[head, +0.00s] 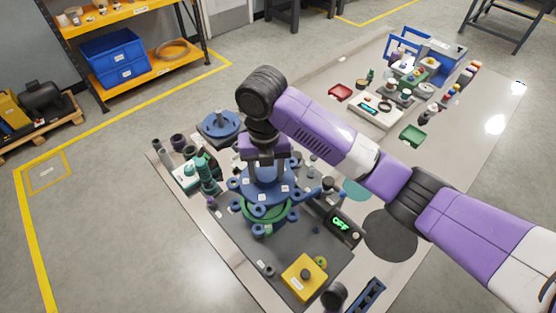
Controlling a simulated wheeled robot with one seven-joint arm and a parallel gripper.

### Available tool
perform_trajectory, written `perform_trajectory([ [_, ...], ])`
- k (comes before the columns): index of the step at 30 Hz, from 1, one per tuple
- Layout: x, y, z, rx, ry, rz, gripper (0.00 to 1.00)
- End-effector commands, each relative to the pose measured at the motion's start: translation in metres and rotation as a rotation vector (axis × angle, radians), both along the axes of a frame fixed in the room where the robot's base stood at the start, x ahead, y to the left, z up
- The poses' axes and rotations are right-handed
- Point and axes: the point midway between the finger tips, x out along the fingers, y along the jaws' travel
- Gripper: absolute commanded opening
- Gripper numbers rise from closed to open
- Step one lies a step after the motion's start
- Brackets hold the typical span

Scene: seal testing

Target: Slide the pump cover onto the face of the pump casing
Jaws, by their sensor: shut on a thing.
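The pump cover (245,187) is a blue round plate with lugs around its rim and a raised hub in the middle. My gripper (266,172) points down and is shut on the hub. The cover is above the pump casing (266,212), whose green ring shows just below the cover's near edge, with blue lugs around it. The cover hides most of the casing's face. I cannot tell whether the two touch or whether their lugs line up.
A small box reading OFF (342,224) stands close to the casing's right. A yellow box with a knob (303,279) is in front. Teal fittings (205,172) and a blue flanged part (219,125) are at left and behind. A dark disc (391,234) lies flat on the right.

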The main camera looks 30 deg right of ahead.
Motion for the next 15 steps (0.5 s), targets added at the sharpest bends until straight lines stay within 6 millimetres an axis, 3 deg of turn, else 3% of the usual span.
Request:
perform_trajectory([
  [8,-0.002,0.005,-0.006,0.0,-0.001,0.009,0.0],
  [15,-0.002,0.005,-0.024,0.0,-0.001,0.008,0.0],
])
